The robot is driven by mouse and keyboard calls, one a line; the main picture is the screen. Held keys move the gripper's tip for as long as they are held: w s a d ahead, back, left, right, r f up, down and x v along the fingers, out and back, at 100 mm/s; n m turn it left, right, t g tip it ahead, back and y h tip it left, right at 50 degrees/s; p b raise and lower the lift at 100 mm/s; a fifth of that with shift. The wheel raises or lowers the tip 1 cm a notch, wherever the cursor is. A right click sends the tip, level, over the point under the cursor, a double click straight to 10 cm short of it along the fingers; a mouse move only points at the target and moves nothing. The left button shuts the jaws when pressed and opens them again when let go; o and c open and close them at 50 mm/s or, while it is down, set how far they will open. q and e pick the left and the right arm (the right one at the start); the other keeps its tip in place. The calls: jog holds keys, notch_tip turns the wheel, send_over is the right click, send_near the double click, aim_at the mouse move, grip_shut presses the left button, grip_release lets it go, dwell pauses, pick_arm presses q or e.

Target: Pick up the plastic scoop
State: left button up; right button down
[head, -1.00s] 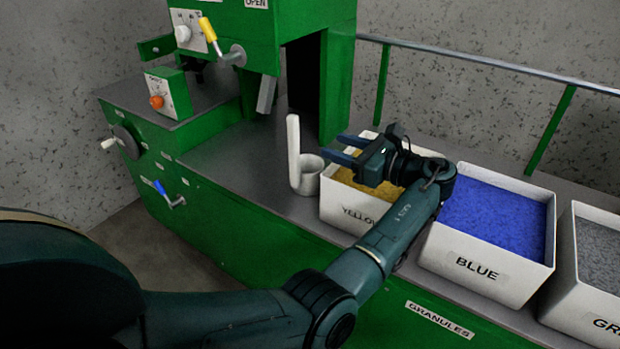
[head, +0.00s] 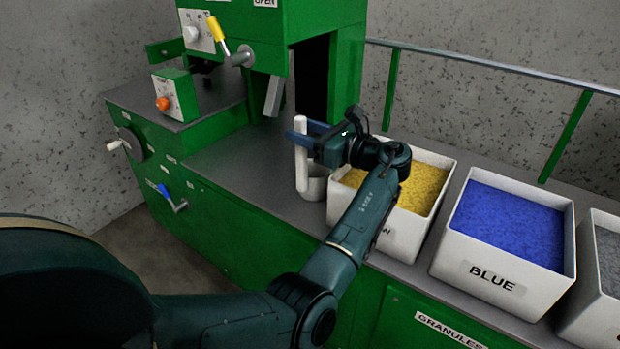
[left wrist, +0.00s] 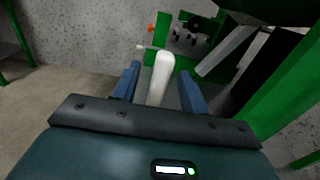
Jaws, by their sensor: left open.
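The white plastic scoop (head: 301,152) stands on the grey worktop, its handle upright and its round cup (head: 315,184) at the bottom, beside the yellow bin. My left gripper (head: 303,134) is open at the upper part of the handle. In the left wrist view the scoop handle (left wrist: 161,78) stands between the two blue fingers of the left gripper (left wrist: 158,88), with gaps showing on both sides. The scoop's cup is hidden in that view. My right gripper is not in view.
A bin of yellow granules (head: 421,190) stands right of the scoop, partly behind my left arm. A blue granule bin (head: 487,283) and a grey one (head: 592,328) follow. The green machine (head: 345,85) rises behind; the worktop left of the scoop is clear.

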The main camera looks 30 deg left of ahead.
pick_arm(q)
jog(key=shift+w+a, duration=0.1)
jog(key=shift+a, duration=0.7)
jog(key=shift+c, duration=0.3)
grip_shut()
